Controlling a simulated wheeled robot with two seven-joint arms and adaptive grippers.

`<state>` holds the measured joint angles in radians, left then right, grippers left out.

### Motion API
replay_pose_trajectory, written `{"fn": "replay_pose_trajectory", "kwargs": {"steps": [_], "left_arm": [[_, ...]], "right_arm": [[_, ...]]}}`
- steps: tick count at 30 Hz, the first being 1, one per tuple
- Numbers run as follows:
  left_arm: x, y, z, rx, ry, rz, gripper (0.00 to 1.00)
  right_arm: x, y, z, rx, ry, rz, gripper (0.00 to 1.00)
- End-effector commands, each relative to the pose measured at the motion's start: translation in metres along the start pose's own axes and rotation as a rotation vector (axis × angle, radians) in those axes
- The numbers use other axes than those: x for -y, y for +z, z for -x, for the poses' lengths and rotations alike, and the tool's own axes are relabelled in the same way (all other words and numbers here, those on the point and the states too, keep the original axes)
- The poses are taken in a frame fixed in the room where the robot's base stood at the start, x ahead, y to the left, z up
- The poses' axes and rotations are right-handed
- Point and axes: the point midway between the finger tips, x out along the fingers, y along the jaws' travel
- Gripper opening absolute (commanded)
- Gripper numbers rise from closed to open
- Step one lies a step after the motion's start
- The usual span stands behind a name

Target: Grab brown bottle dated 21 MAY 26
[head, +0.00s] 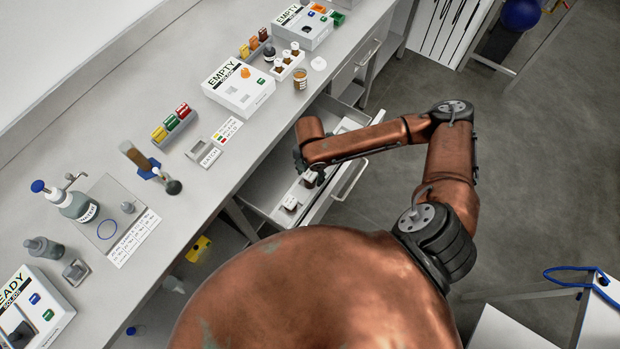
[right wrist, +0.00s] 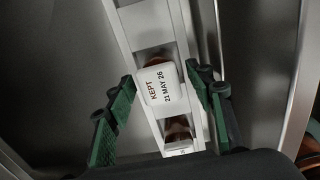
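A brown bottle with a white top label reading "KEPT 21 MAY 26" (right wrist: 160,86) stands in a light rack in the right wrist view. My right gripper (right wrist: 161,84) is open. Its green-padded fingers lie on either side of this bottle, with small gaps showing, so it does not look gripped. A second brown bottle (right wrist: 178,135) is just below it in the rack, its label partly hidden. In the head view my right gripper (head: 309,170) reaches down into the open drawer (head: 262,187); white bottle tops show beside it. My left gripper is not in view.
The drawer's walls and front are close around my right gripper. On the bench above are a white "EMPTY" box (head: 238,88), a small rack of bottles (head: 288,65), an amber jar (head: 300,78) and a grey device (head: 203,152). Open floor lies to the right.

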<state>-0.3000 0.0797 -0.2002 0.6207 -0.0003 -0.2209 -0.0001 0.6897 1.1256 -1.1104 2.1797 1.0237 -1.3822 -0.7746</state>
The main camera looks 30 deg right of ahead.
Motion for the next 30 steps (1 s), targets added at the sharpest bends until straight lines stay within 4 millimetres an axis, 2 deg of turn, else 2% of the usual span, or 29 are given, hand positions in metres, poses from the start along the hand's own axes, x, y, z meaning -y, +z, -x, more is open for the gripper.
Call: {"fn": "replay_pose_trajectory", "kwargs": {"steps": [2, 18, 26, 30], "left_arm": [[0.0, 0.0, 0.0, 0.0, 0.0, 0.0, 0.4], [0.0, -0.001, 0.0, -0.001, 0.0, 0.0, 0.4], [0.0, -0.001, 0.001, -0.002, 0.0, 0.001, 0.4], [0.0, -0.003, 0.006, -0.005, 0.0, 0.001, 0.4]], "right_arm": [[0.0, 0.0, 0.0, 0.0, 0.0, 0.0, 0.42], [0.0, 0.0, 0.0, 0.0, 0.0, 0.0, 0.05], [-0.001, 0.0, 0.004, 0.001, 0.002, 0.0, 0.05], [-0.001, 0.001, 0.022, 0.001, 0.004, 0.001, 0.05]]}}
